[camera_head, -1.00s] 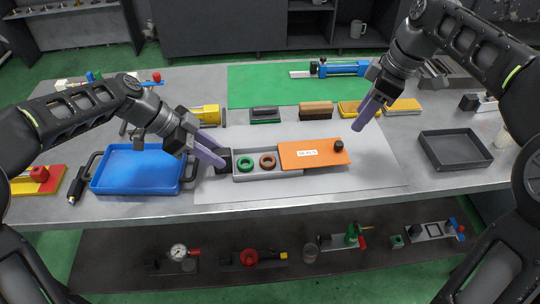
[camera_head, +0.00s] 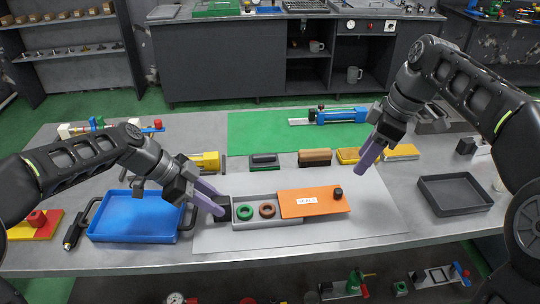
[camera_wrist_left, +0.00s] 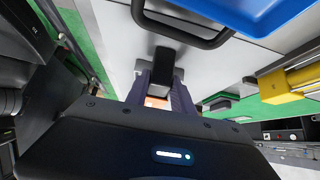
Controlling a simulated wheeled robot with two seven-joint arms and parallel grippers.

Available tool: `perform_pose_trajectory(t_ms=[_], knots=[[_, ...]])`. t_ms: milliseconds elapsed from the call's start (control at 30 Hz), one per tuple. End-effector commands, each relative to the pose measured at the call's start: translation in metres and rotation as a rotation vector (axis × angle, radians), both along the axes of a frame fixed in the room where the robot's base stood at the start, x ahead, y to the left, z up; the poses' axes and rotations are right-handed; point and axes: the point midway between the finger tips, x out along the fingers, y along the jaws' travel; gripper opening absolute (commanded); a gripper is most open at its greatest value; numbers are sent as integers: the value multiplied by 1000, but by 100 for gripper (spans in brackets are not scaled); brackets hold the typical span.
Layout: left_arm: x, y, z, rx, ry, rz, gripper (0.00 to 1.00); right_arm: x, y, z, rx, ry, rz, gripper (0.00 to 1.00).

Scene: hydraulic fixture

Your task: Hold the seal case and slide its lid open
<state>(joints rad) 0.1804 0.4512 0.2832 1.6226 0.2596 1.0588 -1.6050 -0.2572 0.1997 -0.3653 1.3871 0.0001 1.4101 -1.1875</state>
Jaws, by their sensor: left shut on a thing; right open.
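The grey seal case (camera_head: 268,224) lies on a pale mat with its orange lid (camera_head: 315,205) slid partly off to the right. The lid has a white label and a black knob (camera_head: 338,192) at its right end. A green ring (camera_head: 244,212) and a brown ring (camera_head: 267,210) show in the uncovered compartments. My left gripper (camera_head: 219,206) is shut on the dark block (camera_head: 222,208) at the case's left end; this block also shows in the left wrist view (camera_wrist_left: 164,62). My right gripper (camera_head: 367,158) is open, apart from the knob, above and to its right.
A blue tray (camera_head: 138,217) stands left of the case, close to my left gripper. A dark grey tray (camera_head: 455,192) stands at the right. Several blocks, including a green-and-black one (camera_head: 264,161) and a brown brush (camera_head: 315,157), line the back. The mat (camera_head: 370,215) is clear right of the lid.

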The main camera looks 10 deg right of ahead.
Motion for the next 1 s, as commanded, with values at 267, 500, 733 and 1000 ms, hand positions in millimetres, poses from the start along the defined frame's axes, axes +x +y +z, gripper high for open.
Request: perform_pose_trajectory(t_ms=[267, 500, 733, 1000], knots=[[0, 0, 0, 0, -1, 1, 0, 0, 0, 0, 0, 0, 0, 46], [0, 0, 0, 0, -1, 1, 31, 0, 0, 0, 0, 0, 0, 46], [0, 0, 0, 0, 0, 0, 50, 0, 0, 0, 0, 0, 0, 46], [0, 0, 0, 0, 0, 0, 54, 0, 0, 0, 0, 0, 0, 46]])
